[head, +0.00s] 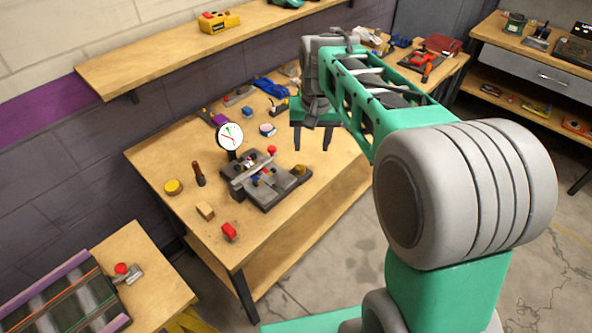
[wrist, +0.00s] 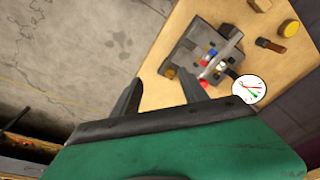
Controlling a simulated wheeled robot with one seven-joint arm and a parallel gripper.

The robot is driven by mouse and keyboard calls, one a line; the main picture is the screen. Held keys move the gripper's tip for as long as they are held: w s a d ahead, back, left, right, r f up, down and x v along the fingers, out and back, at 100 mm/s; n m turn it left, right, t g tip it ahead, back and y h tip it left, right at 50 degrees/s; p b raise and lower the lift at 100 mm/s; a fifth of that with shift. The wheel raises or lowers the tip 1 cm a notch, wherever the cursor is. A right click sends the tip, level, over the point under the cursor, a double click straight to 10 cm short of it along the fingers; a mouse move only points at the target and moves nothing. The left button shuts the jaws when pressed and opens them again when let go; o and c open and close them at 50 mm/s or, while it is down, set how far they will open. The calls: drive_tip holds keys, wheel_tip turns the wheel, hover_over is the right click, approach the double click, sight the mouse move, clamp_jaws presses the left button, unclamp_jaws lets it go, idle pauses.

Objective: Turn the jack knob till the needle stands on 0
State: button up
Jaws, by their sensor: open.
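A grey fixture (head: 262,190) sits on the wooden workbench, with a raised bar, small red and blue parts, a red ball knob (head: 271,150) and a brass knob (head: 302,170) at its right end. I cannot tell which one is the jack knob. A round white dial (head: 230,135) stands at its back left; it also shows in the wrist view (wrist: 249,89). Red and green lines show on its face, but its reading is too small to tell. My gripper (head: 312,142) is open and empty, fingers down, behind and right of the fixture, apart from it.
A wall shelf (head: 180,53) hangs above the bench.

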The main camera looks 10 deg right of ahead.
drive_tip(key=m+g+b, duration=0.2)
hover_over(300, 166)
drive_tip(key=f, duration=1.1)
drive_tip(key=shift+s+f, duration=0.2)
drive_tip(key=shift+f, duration=0.15)
wheel_tip(300, 166, down, 8)
drive_tip(key=shift+w+r+p, duration=0.1)
drive_tip(key=shift+r+p, duration=0.05)
drive_tip(key=shift+p, duration=0.6)
drive_tip(key=shift+c, duration=0.3)
clamp_jaws()
